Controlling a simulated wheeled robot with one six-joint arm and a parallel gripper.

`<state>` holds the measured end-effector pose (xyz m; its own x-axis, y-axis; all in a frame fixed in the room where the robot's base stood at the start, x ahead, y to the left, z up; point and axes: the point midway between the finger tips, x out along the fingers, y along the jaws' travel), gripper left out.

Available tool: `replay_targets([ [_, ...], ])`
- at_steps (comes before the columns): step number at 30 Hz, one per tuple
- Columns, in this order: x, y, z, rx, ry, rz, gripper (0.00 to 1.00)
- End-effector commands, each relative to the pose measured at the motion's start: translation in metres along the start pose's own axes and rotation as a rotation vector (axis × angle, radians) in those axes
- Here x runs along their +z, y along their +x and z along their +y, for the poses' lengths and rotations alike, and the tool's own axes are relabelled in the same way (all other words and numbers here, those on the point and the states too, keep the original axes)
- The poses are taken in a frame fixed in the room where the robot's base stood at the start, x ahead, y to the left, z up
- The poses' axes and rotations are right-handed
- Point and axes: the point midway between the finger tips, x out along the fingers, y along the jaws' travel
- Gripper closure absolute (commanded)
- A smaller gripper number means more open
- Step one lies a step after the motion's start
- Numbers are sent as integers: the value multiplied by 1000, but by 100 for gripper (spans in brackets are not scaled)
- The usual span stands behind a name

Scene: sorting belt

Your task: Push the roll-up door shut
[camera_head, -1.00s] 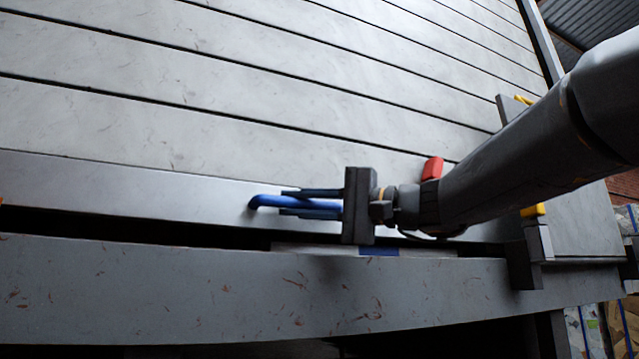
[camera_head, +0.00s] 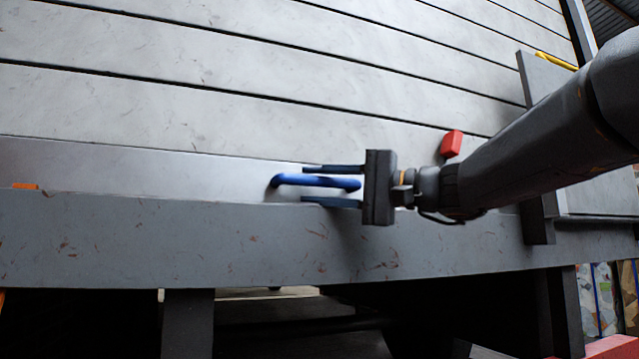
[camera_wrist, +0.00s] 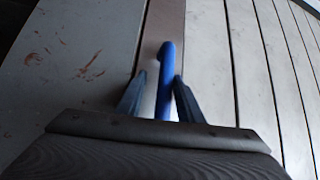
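The roll-up door (camera_head: 220,50) is made of wide pale grey slats. Its bottom slat (camera_head: 120,165) meets the scuffed grey sill beam (camera_head: 180,240), and no dark gap shows between them in the head view. A blue bar handle (camera_head: 290,181) is fixed on the bottom slat. My gripper (camera_head: 303,185) straddles the handle with one finger above and one below. The fingers are apart, with space beside the handle. In the wrist view the handle (camera_wrist: 167,65) runs between the fingers, closer to the right one; any contact is unclear.
A red block (camera_head: 451,144) sits on the door face beside my arm. A grey side post with a yellow bar (camera_head: 556,62) stands to the right. Dark open space with a grey leg (camera_head: 188,320) lies below the sill.

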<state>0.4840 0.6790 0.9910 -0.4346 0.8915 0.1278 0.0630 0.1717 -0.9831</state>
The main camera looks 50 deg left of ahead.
Motion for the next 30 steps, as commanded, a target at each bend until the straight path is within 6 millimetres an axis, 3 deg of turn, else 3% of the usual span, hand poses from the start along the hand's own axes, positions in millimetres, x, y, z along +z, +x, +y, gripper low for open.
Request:
replay_targets([
  [14, 0, -2, -2, -2, -2, 0, 64],
  [30, 0, -73, -2, -1, 0, 1, 64],
])
